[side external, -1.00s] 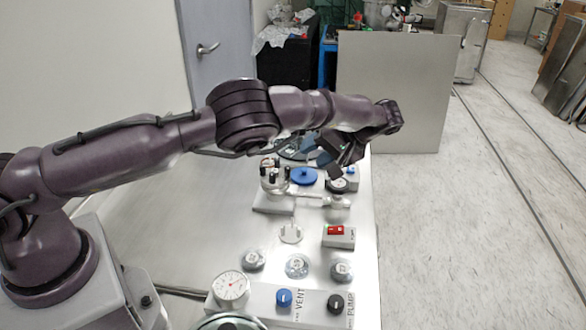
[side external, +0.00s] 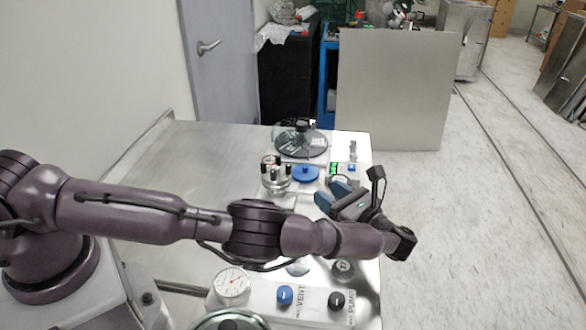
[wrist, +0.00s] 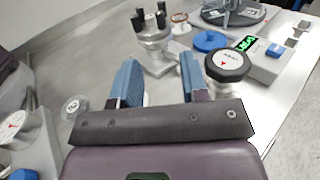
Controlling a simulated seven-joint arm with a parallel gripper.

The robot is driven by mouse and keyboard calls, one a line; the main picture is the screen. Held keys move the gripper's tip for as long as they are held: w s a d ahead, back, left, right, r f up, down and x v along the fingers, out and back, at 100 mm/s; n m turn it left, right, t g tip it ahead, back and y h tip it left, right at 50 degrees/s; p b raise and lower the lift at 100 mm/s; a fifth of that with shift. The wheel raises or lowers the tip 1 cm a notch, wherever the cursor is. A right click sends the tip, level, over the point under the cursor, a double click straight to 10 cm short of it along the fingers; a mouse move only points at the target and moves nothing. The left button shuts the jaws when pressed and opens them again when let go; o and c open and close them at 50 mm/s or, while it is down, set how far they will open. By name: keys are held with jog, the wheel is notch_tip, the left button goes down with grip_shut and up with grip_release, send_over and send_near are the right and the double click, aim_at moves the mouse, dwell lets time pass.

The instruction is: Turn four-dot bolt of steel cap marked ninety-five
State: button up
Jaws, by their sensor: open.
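A steel piece with several black upright bolts (side external: 275,178) stands beyond my arm on the bench. It also shows in the wrist view (wrist: 153,32), ahead of my fingers; no ninety-five or dot marks are legible on it. Round steel caps lie near the front: one at the right (side external: 343,269), another partly under my arm (side external: 297,268). A round clear-looking cap (wrist: 74,107) lies left of my fingers in the wrist view; its mark is unreadable. My gripper (side external: 331,196) is open, with blue fingers apart and nothing between them (wrist: 161,80).
A black round gauge (wrist: 227,65) stands close to the right finger. Behind are a blue disc (side external: 306,174), a box with a green display (wrist: 265,58) and a dark round platform (side external: 302,144). A dial (side external: 231,285) and VENT and PUMP knobs (side external: 336,300) are in front.

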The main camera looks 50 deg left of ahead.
aim_at(290, 167)
jog(key=a, duration=0.8)
jog(key=s+a, duration=0.1)
jog(key=a, duration=0.3)
jog(key=shift+c, duration=0.2)
grip_shut()
